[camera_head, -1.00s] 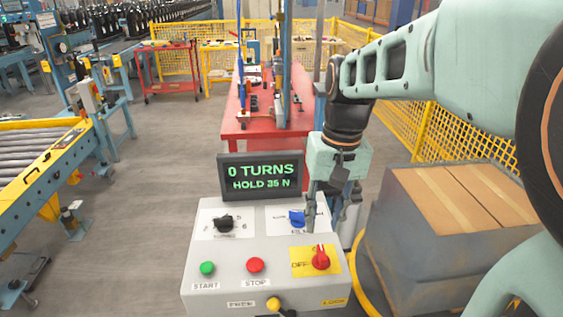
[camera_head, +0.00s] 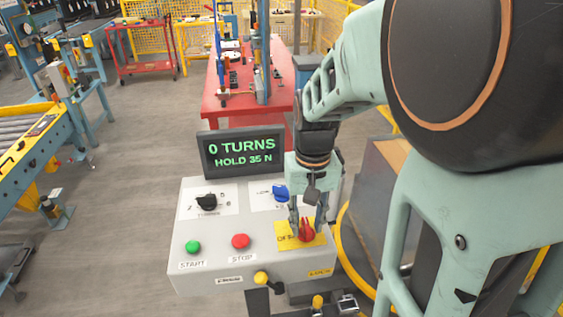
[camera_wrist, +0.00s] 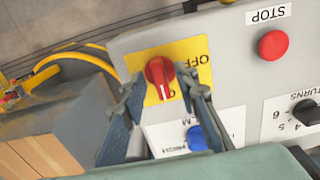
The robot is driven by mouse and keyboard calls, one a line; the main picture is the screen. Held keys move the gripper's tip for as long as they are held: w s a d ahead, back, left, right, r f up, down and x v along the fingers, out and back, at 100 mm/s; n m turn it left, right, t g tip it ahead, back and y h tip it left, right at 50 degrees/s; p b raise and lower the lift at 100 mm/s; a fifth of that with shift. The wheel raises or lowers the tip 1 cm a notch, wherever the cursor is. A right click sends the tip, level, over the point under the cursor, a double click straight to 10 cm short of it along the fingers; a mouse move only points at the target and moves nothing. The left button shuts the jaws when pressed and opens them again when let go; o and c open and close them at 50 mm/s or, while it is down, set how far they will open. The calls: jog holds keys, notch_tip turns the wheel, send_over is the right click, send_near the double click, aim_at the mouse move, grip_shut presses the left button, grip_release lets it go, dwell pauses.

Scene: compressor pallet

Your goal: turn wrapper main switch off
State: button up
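The wrapper main switch is a red rotary knob (camera_head: 306,230) on a yellow plate (camera_head: 288,240) at the lower right of the grey control box (camera_head: 222,266). In the wrist view the red knob (camera_wrist: 160,71) lies between and just beyond my fingertips, with the word OFF to its right; the plate's other label is partly hidden. My gripper (camera_head: 308,224) is open, pointing down over the knob with a finger on either side. In the wrist view its fingers (camera_wrist: 166,92) stand apart with the knob showing between them. Contact with the knob cannot be told.
A blue knob (camera_head: 281,193), a black turns knob (camera_head: 206,202), a green start button (camera_head: 193,247) and a red stop button (camera_head: 240,241) share the panel. A display (camera_head: 241,152) reads 0 TURNS, HOLD 35 N. A yellow-knobbed lever (camera_head: 261,278) sits at the front.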

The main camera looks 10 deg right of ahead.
jog(key=shift+c, duration=0.5)
grip_shut()
jog(key=n+b, duration=0.1)
jog(key=n, duration=0.2)
jog(key=shift+f, duration=0.1)
jog(key=n+b, duration=0.1)
jog(key=n, duration=0.3)
jog(key=shift+n, duration=0.3)
jog(key=n+b, duration=0.1)
jog(key=n, duration=0.9)
jog(key=shift+n, duration=0.3)
